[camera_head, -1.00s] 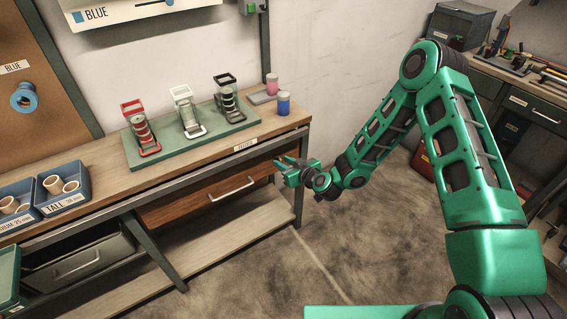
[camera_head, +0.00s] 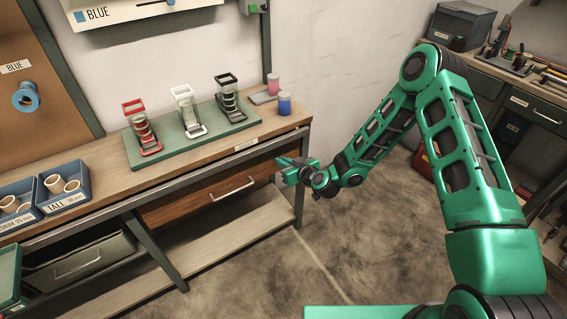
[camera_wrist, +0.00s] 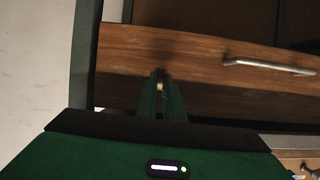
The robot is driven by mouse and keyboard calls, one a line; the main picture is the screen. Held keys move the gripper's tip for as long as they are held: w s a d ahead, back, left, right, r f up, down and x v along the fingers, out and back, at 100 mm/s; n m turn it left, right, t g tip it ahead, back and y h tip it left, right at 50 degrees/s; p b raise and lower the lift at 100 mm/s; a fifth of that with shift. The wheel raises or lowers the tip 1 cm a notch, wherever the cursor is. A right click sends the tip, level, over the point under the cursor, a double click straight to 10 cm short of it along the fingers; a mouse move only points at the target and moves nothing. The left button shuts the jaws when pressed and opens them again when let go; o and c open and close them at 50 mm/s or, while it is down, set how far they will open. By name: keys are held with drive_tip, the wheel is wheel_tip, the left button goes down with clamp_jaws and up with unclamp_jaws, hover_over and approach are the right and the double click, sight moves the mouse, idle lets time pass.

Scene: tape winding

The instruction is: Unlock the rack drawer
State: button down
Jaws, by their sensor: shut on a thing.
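The wooden rack drawer (camera_head: 208,195) sits under the right part of the workbench, with a silver bar handle (camera_head: 232,188). It looks shut. In the wrist view the drawer front (camera_wrist: 200,88) and its handle (camera_wrist: 268,65) fill much of the upper picture. My gripper (camera_head: 281,163) is at the drawer's right end, away from the handle. In the wrist view my gripper (camera_wrist: 162,82) has its fingers together on a small brass-coloured piece (camera_wrist: 161,85) at the drawer front. Most of this piece is hidden between the fingers, so I cannot tell its shape or turn.
A green tray (camera_head: 190,140) with three small racks, red, white and black, stands on the workbench (camera_head: 100,195). A pink jar (camera_head: 273,84) and a blue jar (camera_head: 284,103) stand right of it. Blue bins (camera_head: 66,187) are at the left. The floor (camera_head: 330,240) by the drawer is clear.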

drive_tip(key=shift+w+d, duration=0.15)
drive_tip(key=shift+d, duration=0.05)
drive_tip(key=shift+w+d+f+m+g+y, duration=0.2)
drive_tip(key=shift+m+y, duration=1)
drive_tip(key=shift+m, duration=1.05)
drive_tip(key=shift+w+d+f+m+g+y, duration=0.2)
drive_tip(key=shift+m+y, duration=1)
drive_tip(key=shift+m, duration=1)
drive_tip(key=shift+s+d+f+m+g+y, duration=0.1)
drive_tip(key=shift+d+f+m+y, duration=0.15)
drive_tip(key=shift+m+y, duration=1.5)
drive_tip(key=shift+a+m+h, duration=0.1)
drive_tip(key=shift+m+h, duration=0.35)
drive_tip(key=shift+m, duration=0.15)
drive_tip(key=shift+f, duration=0.1)
drive_tip(key=c, duration=1.9)
unclamp_jaws()
drive_tip(key=shift+a, duration=0.15)
